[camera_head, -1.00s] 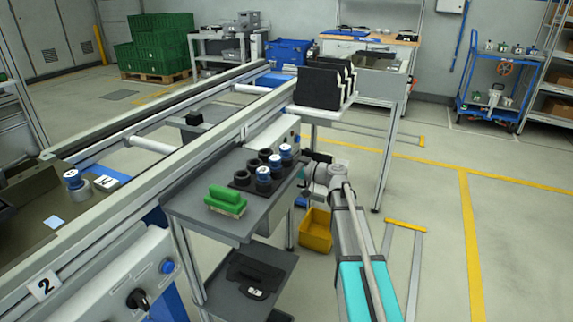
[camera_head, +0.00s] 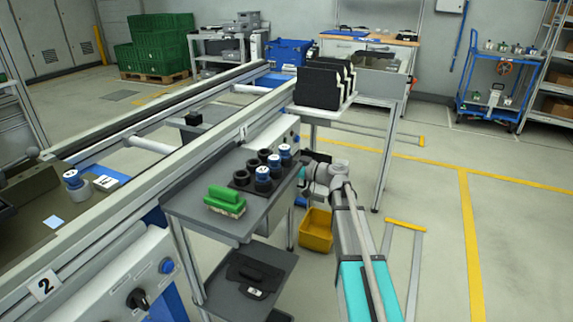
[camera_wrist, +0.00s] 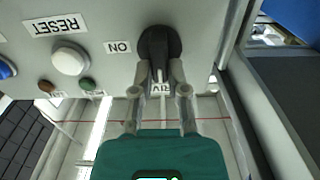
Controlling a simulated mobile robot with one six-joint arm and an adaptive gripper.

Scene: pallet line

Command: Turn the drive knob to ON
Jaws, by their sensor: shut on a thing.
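The drive knob (camera_wrist: 157,42) is a black rotary knob on a light grey panel in the wrist view, which appears upside down. Its handle points down in the picture, towards a partly covered label between my fingers. The ON label (camera_wrist: 117,47) is left of the knob. My gripper (camera_wrist: 158,72) is shut on the knob's handle, one finger on each side. In the head view my arm reaches behind the grey cart's right side; the fingers and this knob are hidden there.
A white button (camera_wrist: 69,61) under a RESET label sits left of the knob. The grey cart (camera_head: 185,205) carries black holders and a green-topped brush (camera_head: 225,201). A yellow bin (camera_head: 316,231) stands below my arm. Open floor lies to the right.

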